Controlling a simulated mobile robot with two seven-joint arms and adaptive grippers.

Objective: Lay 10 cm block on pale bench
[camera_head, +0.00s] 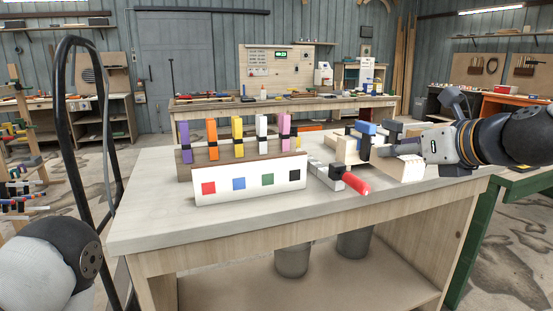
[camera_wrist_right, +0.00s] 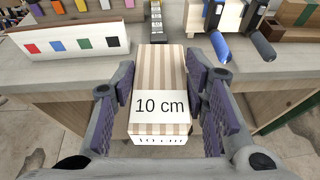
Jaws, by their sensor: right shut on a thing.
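The 10 cm block (camera_wrist_right: 162,72), striped in pale and brown wood with a white "10 cm" label, is between the purple pads of my right gripper (camera_wrist_right: 160,88) in the wrist view. The gripper is shut on it. In the head view, the block (camera_head: 402,169) shows below my right gripper (camera_head: 397,151), near the right end of the pale bench (camera_head: 150,222). In the wrist view, it overlaps the bench's front edge; I cannot tell its height above the top. My left gripper is out of view; only part of that arm shows.
A white board with coloured squares (camera_head: 250,184) stands before a rack of coloured clamps (camera_head: 237,140). A grey bar (camera_head: 327,175) and a red-handled tool (camera_head: 355,182) lie right of it. The bench's front left is clear.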

